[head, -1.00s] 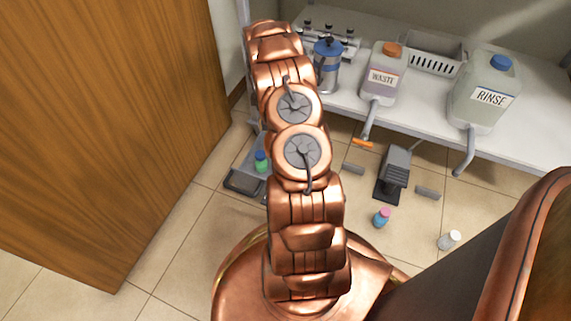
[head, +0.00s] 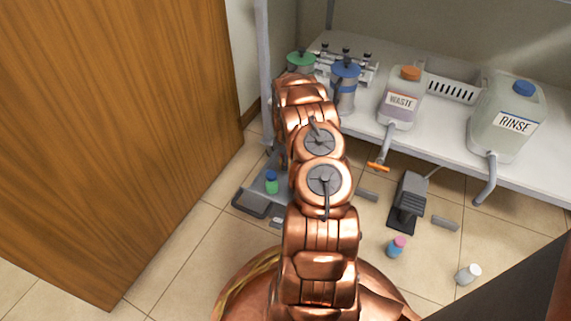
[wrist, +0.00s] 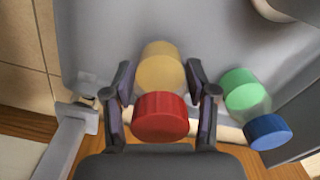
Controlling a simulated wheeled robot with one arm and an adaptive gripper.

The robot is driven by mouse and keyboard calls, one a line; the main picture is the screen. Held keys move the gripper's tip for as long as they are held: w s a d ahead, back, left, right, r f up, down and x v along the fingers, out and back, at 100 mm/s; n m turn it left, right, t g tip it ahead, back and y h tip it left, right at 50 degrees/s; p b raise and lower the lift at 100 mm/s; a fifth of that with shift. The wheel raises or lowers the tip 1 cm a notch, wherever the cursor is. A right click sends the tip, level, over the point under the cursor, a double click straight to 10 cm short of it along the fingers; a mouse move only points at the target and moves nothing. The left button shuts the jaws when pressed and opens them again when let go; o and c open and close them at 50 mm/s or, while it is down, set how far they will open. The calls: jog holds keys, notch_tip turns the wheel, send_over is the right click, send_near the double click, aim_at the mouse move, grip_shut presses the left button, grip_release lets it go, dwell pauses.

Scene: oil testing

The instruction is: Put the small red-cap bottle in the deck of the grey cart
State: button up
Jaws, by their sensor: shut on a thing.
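My gripper (wrist: 159,80) is shut on the small red-cap bottle (wrist: 160,117) in the wrist view. The bottle has a yellowish body, with its red cap toward the camera. A finger lies on each side of it. The grey cart's deck (wrist: 100,35) fills the background behind the bottle; I cannot tell whether the bottle touches it. In the head view the grey cart (head: 250,203) stands on the floor left of my arm and is partly hidden by it. My gripper and the red-cap bottle are hidden there.
A green bottle with a blue cap (wrist: 246,95) is on the deck, right of my gripper. A wooden door (head: 110,130) stands left. A bench (head: 440,140) holds waste and rinse jugs. A pink-capped bottle (head: 396,248), a white bottle (head: 468,274) and a pedal (head: 408,200) are on the floor.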

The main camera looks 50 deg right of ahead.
jog(key=shift+f, duration=0.4)
jog(key=o, duration=1.3)
jog(key=shift+r, duration=0.1)
